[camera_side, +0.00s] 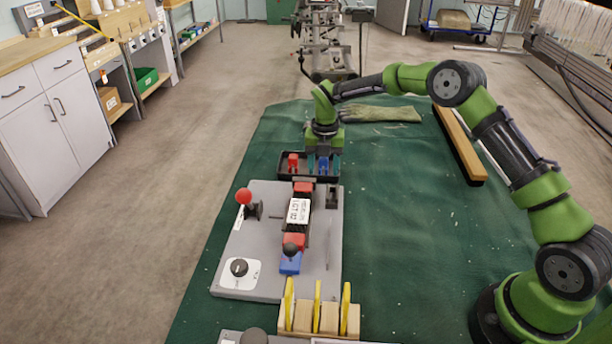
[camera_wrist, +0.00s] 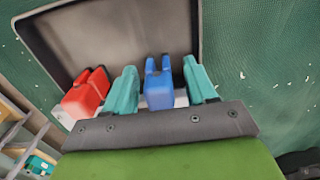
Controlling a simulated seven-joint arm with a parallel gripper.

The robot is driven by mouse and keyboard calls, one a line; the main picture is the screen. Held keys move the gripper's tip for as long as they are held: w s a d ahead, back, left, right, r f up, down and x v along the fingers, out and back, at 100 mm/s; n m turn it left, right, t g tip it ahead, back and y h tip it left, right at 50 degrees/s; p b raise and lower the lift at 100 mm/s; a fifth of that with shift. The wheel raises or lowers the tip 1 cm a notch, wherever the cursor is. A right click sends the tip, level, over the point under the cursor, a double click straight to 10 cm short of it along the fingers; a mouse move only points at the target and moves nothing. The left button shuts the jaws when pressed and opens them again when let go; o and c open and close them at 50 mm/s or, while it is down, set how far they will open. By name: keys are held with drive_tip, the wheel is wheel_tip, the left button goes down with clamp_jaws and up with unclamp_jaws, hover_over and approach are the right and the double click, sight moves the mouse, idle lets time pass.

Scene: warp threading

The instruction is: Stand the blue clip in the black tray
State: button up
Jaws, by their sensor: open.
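The blue clip (camera_side: 323,164) is in the right part of the black tray (camera_side: 300,176), looking upright. In the wrist view the blue clip (camera_wrist: 158,88) shows its two prongs, and the bare tray floor (camera_wrist: 120,35) lies beyond it. My gripper (camera_side: 324,157) is low over the tray. In the wrist view its teal fingers (camera_wrist: 160,72) are open, one on each side of the blue clip, with visible gaps. Whether the clip's base rests flat on the tray floor is hidden.
A red clip (camera_side: 293,162) stands in the tray left of the blue one, close outside my left finger in the wrist view (camera_wrist: 86,93). A grey fixture board (camera_side: 235,215) with a red-knobbed lever lies in front. A glove (camera_side: 380,114) and wooden bar (camera_side: 460,147) lie behind and right.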

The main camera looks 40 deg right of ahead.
wheel_tip(320, 180, up, 12)
drive_tip(key=shift+f, duration=0.2)
drive_tip(key=s+a+r+m+t, duration=0.3)
drive_tip(key=s+a+r+m, duration=0.1)
drive_tip(key=s+r+m, duration=0.95)
drive_tip(key=s+a+f+m+t+y, duration=0.1)
drive_tip(key=s+m+t, duration=0.3)
drive_tip(key=s+m, duration=1.3)
drive_tip(key=shift+s+a+f+m+y, duration=0.35)
drive_tip(key=shift+s+f+y, duration=0.15)
drive_tip(key=shift+s, duration=0.25)
drive_tip(key=shift+o, duration=0.2)
